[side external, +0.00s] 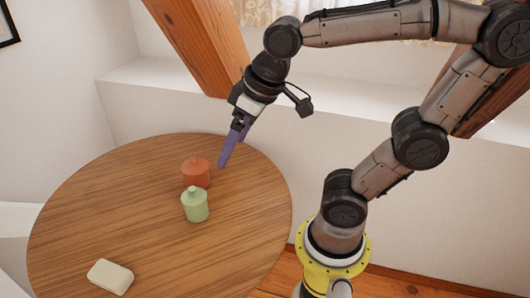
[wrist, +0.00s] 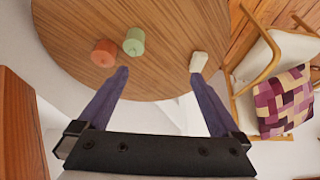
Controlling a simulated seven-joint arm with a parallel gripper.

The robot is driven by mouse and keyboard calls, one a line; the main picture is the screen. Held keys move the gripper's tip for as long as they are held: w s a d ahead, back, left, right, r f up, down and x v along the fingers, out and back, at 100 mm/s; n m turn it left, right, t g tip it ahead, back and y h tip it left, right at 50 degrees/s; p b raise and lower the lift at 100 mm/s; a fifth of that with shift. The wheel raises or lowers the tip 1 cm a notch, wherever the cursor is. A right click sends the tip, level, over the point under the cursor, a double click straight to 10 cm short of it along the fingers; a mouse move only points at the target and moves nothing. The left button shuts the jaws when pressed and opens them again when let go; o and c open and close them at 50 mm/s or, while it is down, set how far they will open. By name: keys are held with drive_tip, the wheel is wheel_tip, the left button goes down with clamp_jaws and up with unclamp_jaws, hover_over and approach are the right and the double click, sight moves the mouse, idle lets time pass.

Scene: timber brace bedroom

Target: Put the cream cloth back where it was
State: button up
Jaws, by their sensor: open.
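The cream cloth (side external: 110,276) looks like a small folded pad and lies flat on the round wooden table near its front-left edge in the side view. In the wrist view the cloth (wrist: 199,62) shows just beyond the right fingertip, near the table edge. My gripper (side external: 228,150) has purple fingers and hangs over the far side of the table, well away from the cloth. In the wrist view my gripper (wrist: 158,74) has its fingers spread, with nothing between them.
An orange lidded pot (side external: 195,172) and a green lidded pot (side external: 195,204) stand close together near my gripper. The round table (side external: 110,205) is otherwise clear. A chair with a patchwork cushion (wrist: 284,101) stands beside it. A slanted timber brace (side external: 205,45) rises behind.

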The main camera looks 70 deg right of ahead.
drive_tip(key=s+d+f, duration=0.1)
drive_tip(key=s+f, duration=0.1)
drive_tip(key=s, duration=0.3)
drive_tip(key=shift+s+d+f+t, duration=0.15)
drive_tip(key=shift+s+f+t, duration=0.05)
drive_tip(key=shift+s+t, duration=0.2)
idle(0.8)
